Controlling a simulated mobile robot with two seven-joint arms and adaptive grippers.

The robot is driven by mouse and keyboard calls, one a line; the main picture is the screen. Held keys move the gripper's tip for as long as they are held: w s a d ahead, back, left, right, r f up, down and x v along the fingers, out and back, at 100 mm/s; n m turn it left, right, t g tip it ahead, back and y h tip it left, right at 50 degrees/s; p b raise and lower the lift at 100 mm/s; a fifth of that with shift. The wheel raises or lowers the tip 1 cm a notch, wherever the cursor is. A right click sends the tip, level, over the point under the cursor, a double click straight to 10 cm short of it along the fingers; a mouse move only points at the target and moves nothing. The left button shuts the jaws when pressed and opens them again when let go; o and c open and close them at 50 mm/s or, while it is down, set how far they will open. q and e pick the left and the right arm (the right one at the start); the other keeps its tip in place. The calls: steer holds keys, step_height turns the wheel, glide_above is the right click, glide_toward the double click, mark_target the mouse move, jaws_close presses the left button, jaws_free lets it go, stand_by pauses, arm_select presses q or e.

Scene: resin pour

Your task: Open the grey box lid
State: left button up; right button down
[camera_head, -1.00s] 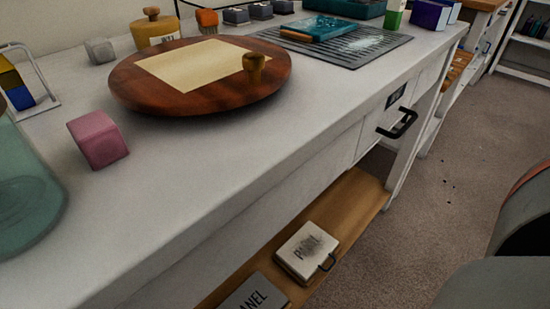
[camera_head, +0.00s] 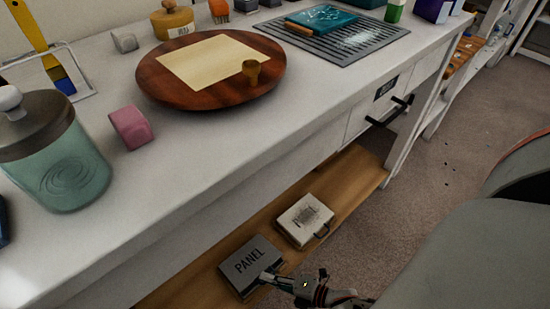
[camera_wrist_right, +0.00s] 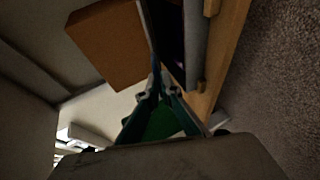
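The grey box (camera_head: 247,262), marked PANEL, lies on the low wooden shelf under the white worktop in the head view. Its lid looks flat and closed. My right gripper (camera_head: 268,277) comes in from the lower right and its tips are at the box's right edge. In the right wrist view the fingers of my right gripper (camera_wrist_right: 157,70) come together at their tips, beside a thin dark edge. I cannot tell whether a handle or lid edge is between them. The box's handle is hidden in the head view. My left gripper is not in view.
A white box (camera_head: 304,220) with a dark handle lies beside the grey box. The shelf (camera_head: 348,180) is bare toward the right. Above, the worktop holds a glass jar (camera_head: 75,175), a pink cube (camera_head: 131,127) and a round wooden board (camera_head: 160,88). A drawer handle (camera_head: 390,112) sticks out.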

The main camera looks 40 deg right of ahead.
steer(key=r, duration=0.1)
steer(key=w+r+p, duration=0.1)
steer(key=r, duration=0.1)
steer(key=w+r+p, duration=0.1)
steer(key=shift+r, duration=0.15)
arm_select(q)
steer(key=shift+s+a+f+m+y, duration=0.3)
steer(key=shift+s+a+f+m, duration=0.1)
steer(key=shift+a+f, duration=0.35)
arm_select(e)
steer(key=shift+w+r, duration=0.2)
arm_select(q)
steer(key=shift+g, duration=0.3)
arm_select(e)
steer(key=c, duration=2.2)
jaws_free()
steer(key=shift+c, duration=0.2)
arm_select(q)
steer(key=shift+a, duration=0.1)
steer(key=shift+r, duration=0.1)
arm_select(e)
steer(key=v, duration=1.2)
steer(key=shift+a+r, duration=0.1)
